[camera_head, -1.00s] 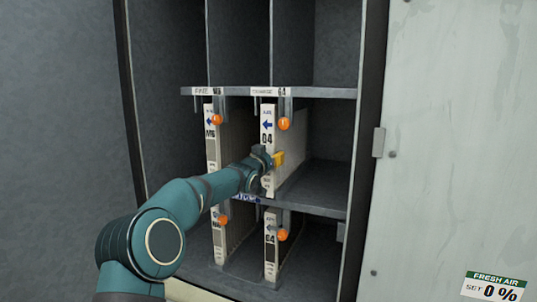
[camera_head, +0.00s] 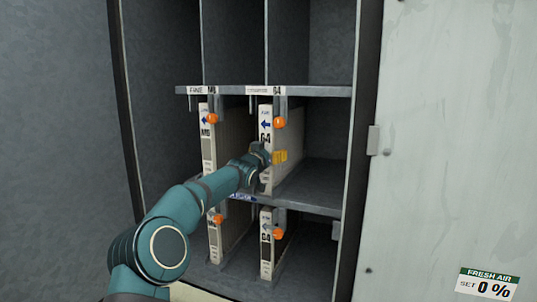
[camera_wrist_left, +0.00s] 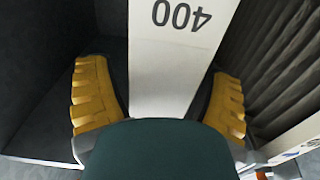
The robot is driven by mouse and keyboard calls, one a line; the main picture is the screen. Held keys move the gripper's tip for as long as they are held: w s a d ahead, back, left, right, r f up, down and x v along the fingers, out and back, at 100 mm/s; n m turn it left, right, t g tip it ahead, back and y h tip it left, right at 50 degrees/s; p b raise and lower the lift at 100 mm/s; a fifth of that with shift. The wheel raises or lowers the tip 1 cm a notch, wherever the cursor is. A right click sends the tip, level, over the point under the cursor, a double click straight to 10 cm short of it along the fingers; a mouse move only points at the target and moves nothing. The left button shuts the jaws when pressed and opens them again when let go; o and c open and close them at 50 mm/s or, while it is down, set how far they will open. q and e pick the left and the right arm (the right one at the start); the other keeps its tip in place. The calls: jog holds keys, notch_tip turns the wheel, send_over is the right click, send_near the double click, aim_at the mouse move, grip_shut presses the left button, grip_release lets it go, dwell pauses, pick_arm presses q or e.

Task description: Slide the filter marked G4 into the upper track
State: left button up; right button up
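The upper white filter marked G4 (camera_head: 265,181) stands upright in the right-hand track of the middle bay, its narrow front edge facing me and a blue arrow near its top. An orange-tipped clip (camera_head: 279,122) hangs at its top right. My left gripper (camera_head: 268,157) is at the filter's front edge, below the G4 mark. In the left wrist view the yellow fingers (camera_wrist_left: 162,95) stand on both sides of the filter's white edge (camera_wrist_left: 172,65) printed 400, with dark gaps between. The filter's back end is hidden. My right gripper is out of view.
Another filter (camera_head: 209,165), seemingly marked M6, stands left of it. A second G4 filter (camera_head: 266,245) and another pale filter (camera_head: 215,240) stand in the lower bay. The middle shelf (camera_head: 315,185) is clear to the right. The cabinet door (camera_head: 445,130) is at right.

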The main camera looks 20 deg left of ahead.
pick_arm(q)
jog(key=s, duration=1.2)
jog(key=s+d+f+g+h+b, duration=0.1)
jog(key=d+f+g+b, duration=0.15)
jog(key=f, duration=0.95)
jog(key=s+d+f+g+b, duration=0.1)
jog(key=d+f+g, duration=0.15)
jog(key=f, duration=0.85)
jog(key=s+d+f+n+g+h+b, duration=0.15)
jog(key=s+d+f, duration=0.25)
jog(key=s+f, duration=0.55)
jog(key=s+d+f+g+y+b, duration=0.1)
jog(key=s+d+f+g+b, duration=0.2)
jog(key=f, duration=1.2)
jog(key=s+d+f+g+b, duration=0.1)
jog(key=s+d+f+g, duration=0.2)
jog(key=s+f, duration=0.5)
jog(key=s+d+f+n+g+h+b, duration=0.1)
jog(key=s+f, duration=0.7)
jog(key=s, duration=0.8)
jog(key=d+g+b, duration=0.1)
jog(key=d+g, duration=0.1)
jog(key=g, duration=0.1)
jog(key=shift+s+d+f, duration=0.15)
jog(key=shift+s+f, duration=0.2)
jog(key=shift+f, duration=0.05)
